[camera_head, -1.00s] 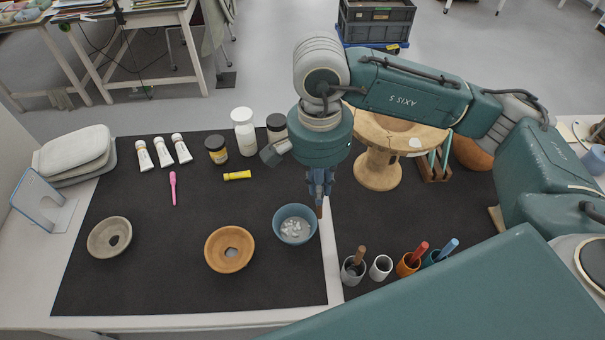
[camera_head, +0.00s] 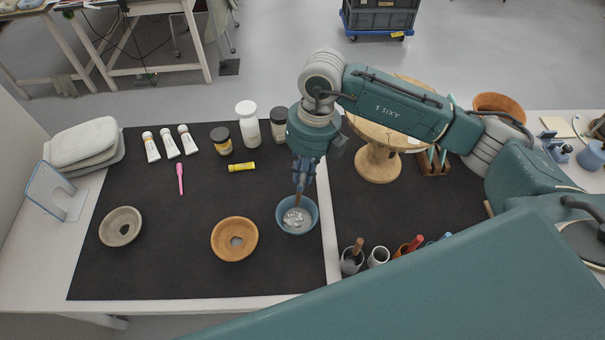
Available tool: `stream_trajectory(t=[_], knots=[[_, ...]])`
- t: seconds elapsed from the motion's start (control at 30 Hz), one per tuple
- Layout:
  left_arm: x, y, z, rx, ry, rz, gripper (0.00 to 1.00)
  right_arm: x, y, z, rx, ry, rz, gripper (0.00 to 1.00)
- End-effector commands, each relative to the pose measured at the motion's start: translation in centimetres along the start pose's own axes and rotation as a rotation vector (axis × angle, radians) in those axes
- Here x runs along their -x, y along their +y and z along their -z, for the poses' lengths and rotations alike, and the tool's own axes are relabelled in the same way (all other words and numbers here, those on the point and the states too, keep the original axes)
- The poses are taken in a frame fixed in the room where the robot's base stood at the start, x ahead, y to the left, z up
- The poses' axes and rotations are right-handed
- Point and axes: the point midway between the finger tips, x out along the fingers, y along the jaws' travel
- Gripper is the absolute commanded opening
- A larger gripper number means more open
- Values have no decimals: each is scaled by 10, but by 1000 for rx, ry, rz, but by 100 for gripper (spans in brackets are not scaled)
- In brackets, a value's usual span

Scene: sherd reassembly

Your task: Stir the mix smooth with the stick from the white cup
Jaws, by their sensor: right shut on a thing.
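My right gripper (camera_head: 302,181) points down over the blue bowl (camera_head: 313,222) and is shut on a thin brown stick (camera_head: 297,201). The stick's lower end reaches into the bowl; whether it touches the bottom I cannot tell. The bowl holds a pale, lumpy white-grey mix (camera_head: 296,218). The white cup (camera_head: 378,257) stands on the dark mat right of the bowl, with no stick in it. My left gripper is not in view.
An orange bowl (camera_head: 218,240) and a grey bowl (camera_head: 106,228) stand to the left. A grey cup (camera_head: 352,264) with a brown handle stands beside the white cup. A wooden stand (camera_head: 378,165), jars and tubes are farther back. The mat's front left is clear.

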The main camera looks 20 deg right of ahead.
Motion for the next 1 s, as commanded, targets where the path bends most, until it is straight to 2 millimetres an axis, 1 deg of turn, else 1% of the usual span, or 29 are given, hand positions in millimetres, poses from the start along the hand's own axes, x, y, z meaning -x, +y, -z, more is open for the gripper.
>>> stream_trajectory(t=[0.1, 0.2, 0.53, 1.0], knots=[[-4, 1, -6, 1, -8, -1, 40, -7, -3, 0, 0, 1, 1, 0], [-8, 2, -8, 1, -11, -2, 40, -13, -5, -1, 0, 2, 1, 0], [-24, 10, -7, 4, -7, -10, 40, -37, -15, -3, 2, 1, 1, 0], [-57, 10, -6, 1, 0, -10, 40, -76, -15, -3, 4, 2, 1, 0]])
